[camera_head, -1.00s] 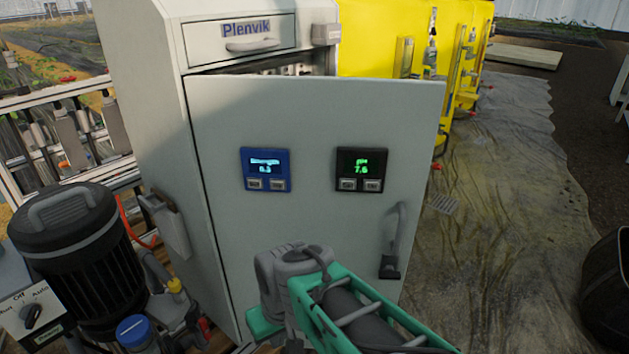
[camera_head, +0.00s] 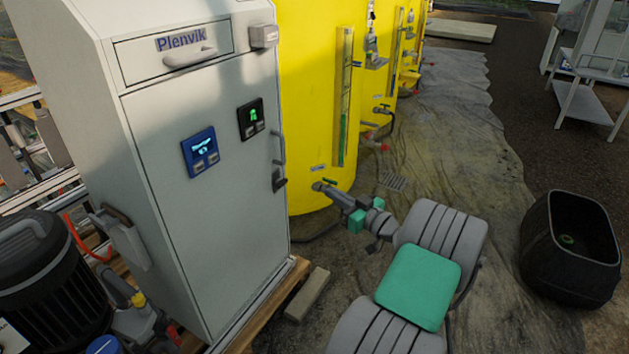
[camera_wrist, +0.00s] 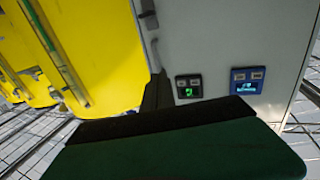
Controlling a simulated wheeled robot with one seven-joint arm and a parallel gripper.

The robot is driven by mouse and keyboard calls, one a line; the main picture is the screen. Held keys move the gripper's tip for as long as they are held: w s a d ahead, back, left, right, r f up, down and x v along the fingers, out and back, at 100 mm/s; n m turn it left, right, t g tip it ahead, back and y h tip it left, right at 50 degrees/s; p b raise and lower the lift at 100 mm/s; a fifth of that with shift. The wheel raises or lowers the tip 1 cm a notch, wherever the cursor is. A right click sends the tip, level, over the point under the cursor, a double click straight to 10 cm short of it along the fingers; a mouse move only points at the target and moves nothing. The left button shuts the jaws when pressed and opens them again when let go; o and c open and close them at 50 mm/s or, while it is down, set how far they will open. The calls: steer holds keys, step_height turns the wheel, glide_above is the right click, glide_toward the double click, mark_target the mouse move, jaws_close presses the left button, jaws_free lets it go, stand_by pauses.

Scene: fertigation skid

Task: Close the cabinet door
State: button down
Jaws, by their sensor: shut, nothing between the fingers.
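The cabinet door (camera_head: 205,235) is a pale grey panel with a blue display and a black display. In the head view it lies in line with the cabinet front (camera_head: 70,70), with no gap that I can see. Its grey handle (camera_head: 279,165) is at the right edge. The door also shows at close range in the wrist view (camera_wrist: 215,40), with the handle (camera_wrist: 155,55) at its left edge. My gripper (camera_wrist: 157,95) is shut and empty in front of the door near the handle side. I cannot tell whether it touches the door.
Yellow tanks (camera_head: 305,100) with valves and pipes stand right of the cabinet. A black motor-like unit (camera_head: 35,265) stands at the lower left. A black bin (camera_head: 570,265) is on the right. A small block (camera_head: 307,294) lies beside the cabinet base. The sheeted floor (camera_head: 455,130) has free room.

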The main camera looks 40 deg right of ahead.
steer(key=w+b, duration=0.1)
steer(key=w, duration=1.2)
steer(key=shift+w+a+b, duration=0.2)
steer(key=shift+a+b, duration=0.1)
steer(key=shift+a, duration=0.05)
